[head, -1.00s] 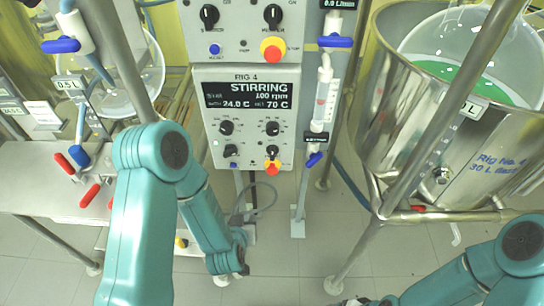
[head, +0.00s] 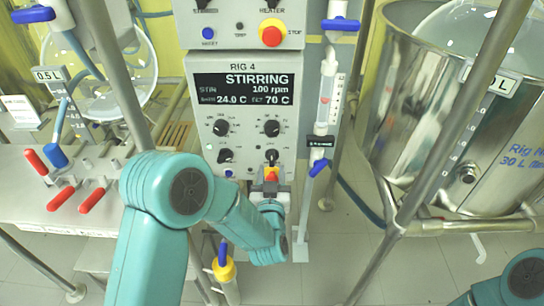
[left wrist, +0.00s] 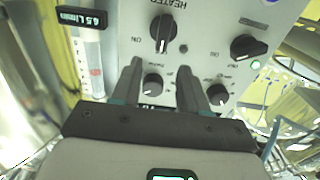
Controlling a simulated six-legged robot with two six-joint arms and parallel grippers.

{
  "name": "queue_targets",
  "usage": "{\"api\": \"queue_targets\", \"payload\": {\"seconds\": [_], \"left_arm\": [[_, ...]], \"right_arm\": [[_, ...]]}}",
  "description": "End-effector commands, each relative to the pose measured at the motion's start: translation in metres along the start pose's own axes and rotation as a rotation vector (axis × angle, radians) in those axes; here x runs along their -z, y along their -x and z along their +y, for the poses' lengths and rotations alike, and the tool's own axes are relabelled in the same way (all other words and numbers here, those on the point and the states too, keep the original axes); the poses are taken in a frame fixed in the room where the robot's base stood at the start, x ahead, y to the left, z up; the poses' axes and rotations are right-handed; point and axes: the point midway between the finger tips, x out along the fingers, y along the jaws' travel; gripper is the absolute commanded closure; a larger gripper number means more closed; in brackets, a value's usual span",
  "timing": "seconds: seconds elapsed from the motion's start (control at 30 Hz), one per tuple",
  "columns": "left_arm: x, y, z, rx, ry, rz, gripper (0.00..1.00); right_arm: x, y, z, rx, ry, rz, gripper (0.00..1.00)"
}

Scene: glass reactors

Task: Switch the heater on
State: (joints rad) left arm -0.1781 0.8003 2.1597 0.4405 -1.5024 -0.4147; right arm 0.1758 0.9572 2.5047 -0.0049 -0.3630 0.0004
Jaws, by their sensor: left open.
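The RIG 4 control panel (head: 206,141) stands ahead in the head view, its display reading STIRRING, 100 rpm, 24.0 C, set 70 C. The black heater knob (head: 271,156) is at its lower right. In the left wrist view, which is turned over, the heater knob (left wrist: 163,33) shows beside the HEATER label, its white line near vertical. My left gripper (head: 271,183) is in front of the panel's lower right. Its open, empty fingers (left wrist: 159,68) point at the heater knob; I cannot tell whether they touch it. My right gripper is out of view.
The other black knob (left wrist: 248,47) is beside the heater knob. A red and yellow stop button (head: 271,173) is partly hidden by my left gripper. A flowmeter (head: 327,95) and a steel vessel (head: 400,100) stand to the right. Red-handled valves (head: 60,198) are at left.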

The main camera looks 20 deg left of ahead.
Motion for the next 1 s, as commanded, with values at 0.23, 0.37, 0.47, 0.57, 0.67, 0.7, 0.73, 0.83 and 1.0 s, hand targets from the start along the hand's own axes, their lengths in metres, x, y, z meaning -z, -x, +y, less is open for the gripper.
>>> {"api": "queue_targets", "payload": {"seconds": [0.23,0.37,0.47,0.57,0.67,0.7,0.73,0.83,1.0], "left_arm": [[0.000,-0.049,-0.001,0.002,0.001,0.001,0.56],[-0.001,-0.062,0.000,0.000,0.000,-0.001,0.56],[-0.001,-0.067,0.000,-0.001,-0.001,0.000,0.56],[-0.001,-0.068,0.000,-0.001,-0.001,-0.001,0.56],[-0.001,-0.068,0.000,-0.001,-0.001,-0.001,0.56],[-0.001,-0.068,0.000,-0.001,-0.001,-0.001,0.56],[-0.001,-0.068,0.000,-0.001,-0.001,-0.001,0.60],[-0.001,-0.068,0.000,-0.001,0.000,-0.001,0.92],[-0.003,-0.067,0.000,-0.001,-0.001,-0.006,1.00]], "right_arm": [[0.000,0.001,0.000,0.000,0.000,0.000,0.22],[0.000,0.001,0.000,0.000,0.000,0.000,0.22],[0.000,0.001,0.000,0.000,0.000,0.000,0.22],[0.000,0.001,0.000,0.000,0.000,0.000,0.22],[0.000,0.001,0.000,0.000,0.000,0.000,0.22],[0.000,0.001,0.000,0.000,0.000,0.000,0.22],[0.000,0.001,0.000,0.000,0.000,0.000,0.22],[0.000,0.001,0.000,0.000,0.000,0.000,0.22],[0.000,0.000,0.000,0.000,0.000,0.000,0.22]]}}
